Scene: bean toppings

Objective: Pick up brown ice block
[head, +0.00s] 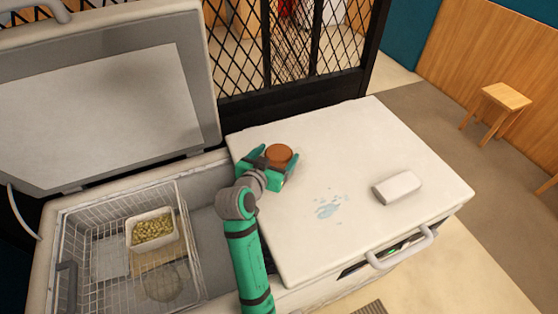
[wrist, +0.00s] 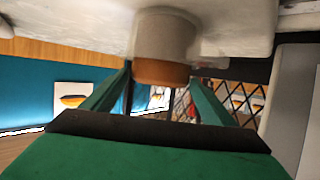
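The brown ice block (head: 279,154) is a short round piece on the white closed lid of the chest freezer, near its back left. In the wrist view the brown ice block (wrist: 161,72) shows a brown band and a paler part, with the white surface at the top of the picture. My gripper (head: 274,162) is low over the lid, with one green finger on each side of the block. In the wrist view my gripper (wrist: 160,78) has its fingers spread around the block; whether they touch it is hard to tell.
The white freezer lid (head: 350,135) has a small wet patch (head: 328,205) and a white block-shaped object (head: 397,187). At left, the open freezer side holds a wire basket (head: 85,225) with a tub of beans (head: 152,231). A raised lid (head: 100,100) and a dark mesh screen (head: 290,60) stand behind.

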